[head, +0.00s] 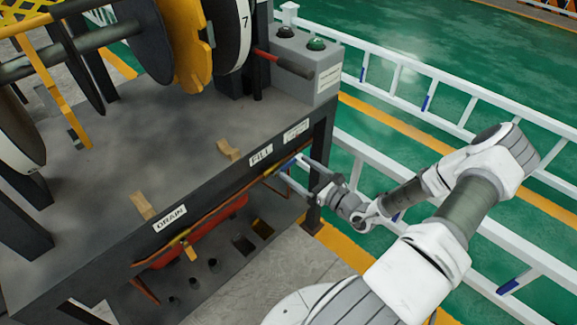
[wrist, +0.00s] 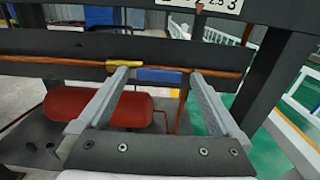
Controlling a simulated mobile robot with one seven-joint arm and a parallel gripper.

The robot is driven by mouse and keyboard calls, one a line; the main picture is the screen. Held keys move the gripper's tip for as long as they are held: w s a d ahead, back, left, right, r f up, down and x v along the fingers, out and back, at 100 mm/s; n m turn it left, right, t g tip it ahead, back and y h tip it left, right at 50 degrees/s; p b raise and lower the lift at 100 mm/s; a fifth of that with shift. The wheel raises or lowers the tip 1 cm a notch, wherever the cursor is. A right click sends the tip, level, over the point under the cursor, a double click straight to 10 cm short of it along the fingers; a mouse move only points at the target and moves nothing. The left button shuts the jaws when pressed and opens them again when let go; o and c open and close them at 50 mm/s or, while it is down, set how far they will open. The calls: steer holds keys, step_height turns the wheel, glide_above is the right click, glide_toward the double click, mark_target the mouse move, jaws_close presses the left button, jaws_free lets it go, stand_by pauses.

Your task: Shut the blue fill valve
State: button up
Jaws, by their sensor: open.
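The blue fill valve handle (head: 287,165) shows at the bench's front edge, right of the FILL label (head: 261,155). In the wrist view the blue handle (wrist: 158,75) lies level along the copper pipe (wrist: 60,60), with a yellow fitting (wrist: 124,63) at its left end. My gripper (head: 291,169) is open. In the wrist view its two fingers (wrist: 160,72) stand on either side of the handle; the left fingertip overlaps the yellow fitting. I cannot tell whether either finger touches anything. Part of the pipe is hidden behind the fingers.
A red tank (wrist: 100,107) sits below the pipe; it also shows in the head view (head: 205,231). A DRAIN label (head: 170,218) is further left on the bench edge. A control box (head: 305,65) with buttons stands above. White railings (head: 430,105) run behind my arm.

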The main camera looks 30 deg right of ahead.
mark_target(279, 156)
steer(key=shift+b+x, duration=0.35)
steer(key=shift+x, duration=1.7)
jaws_close()
